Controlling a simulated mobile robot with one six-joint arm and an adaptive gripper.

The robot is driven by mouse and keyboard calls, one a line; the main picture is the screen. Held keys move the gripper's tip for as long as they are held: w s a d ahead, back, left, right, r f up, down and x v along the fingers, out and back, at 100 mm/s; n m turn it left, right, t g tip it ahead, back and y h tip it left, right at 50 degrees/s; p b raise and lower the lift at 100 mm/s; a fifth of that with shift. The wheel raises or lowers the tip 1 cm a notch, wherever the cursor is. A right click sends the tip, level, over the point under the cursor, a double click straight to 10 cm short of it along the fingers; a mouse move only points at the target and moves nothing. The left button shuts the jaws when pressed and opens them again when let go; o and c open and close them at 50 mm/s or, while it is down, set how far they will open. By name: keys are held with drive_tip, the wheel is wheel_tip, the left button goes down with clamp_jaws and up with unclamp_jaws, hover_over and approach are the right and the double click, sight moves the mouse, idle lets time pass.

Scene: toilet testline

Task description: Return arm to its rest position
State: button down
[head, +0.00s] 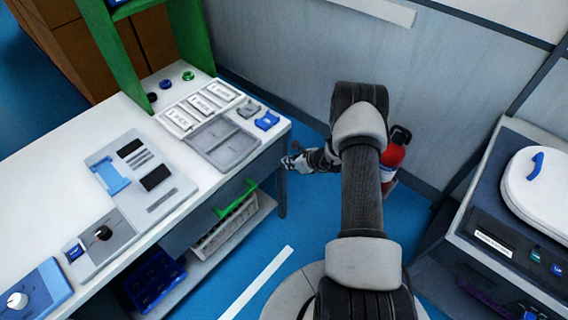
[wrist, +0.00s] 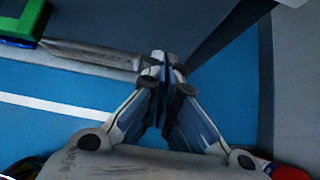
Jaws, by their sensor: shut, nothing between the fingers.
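My arm rises from the bottom right of the middle in the head view and bends over towards the wall. My gripper (head: 291,161) points left, off the end corner of the white workbench (head: 245,165). In the wrist view my gripper (wrist: 163,64) has its two fingertips together at the middle, with nothing between them. Blue floor shows beyond it. Part of the wrist is hidden behind my arm's upper links in the head view.
A red fire extinguisher (head: 393,158) stands by the grey wall, just behind my arm. A green-handled crate (head: 232,222) sits on the bench's lower shelf. A machine with a white lid (head: 540,190) stands at right. Blue floor (head: 300,215) is free between.

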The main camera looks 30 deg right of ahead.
drive_tip(key=p+v, duration=0.2)
drive_tip(key=v, duration=0.7)
drive_tip(key=shift+s+r+p, duration=0.2)
drive_tip(key=shift+r+p, duration=0.1)
drive_tip(key=shift+p, duration=0.05)
drive_tip(key=shift+d, duration=0.15)
drive_tip(key=s+a+r+n+g+y, duration=0.1)
drive_tip(key=a+r+n+y, duration=0.1)
drive_tip(key=a+r+n, duration=0.9)
drive_tip(key=s+a+r+n+g+y, duration=0.15)
drive_tip(key=a+r+n, duration=0.45)
drive_tip(key=r, duration=1)
drive_tip(key=s+a+r+n+g+h, duration=0.1)
drive_tip(key=s+a+r+n+h, duration=0.1)
drive_tip(key=s+a+r+n, duration=0.55)
drive_tip(key=s+a+r+n+g+h, duration=0.1)
drive_tip(key=s+a+r+n+g, duration=0.2)
drive_tip(key=s, duration=0.7)
drive_tip(key=s+d+r+n+t+h, duration=0.2)
drive_tip(key=s+d+r+n+h, duration=0.1)
drive_tip(key=s, duration=0.5)
drive_tip(key=shift+d+n+t, duration=0.35)
drive_tip(key=shift+d+n, duration=0.25)
drive_tip(key=shift+n, duration=0.15)
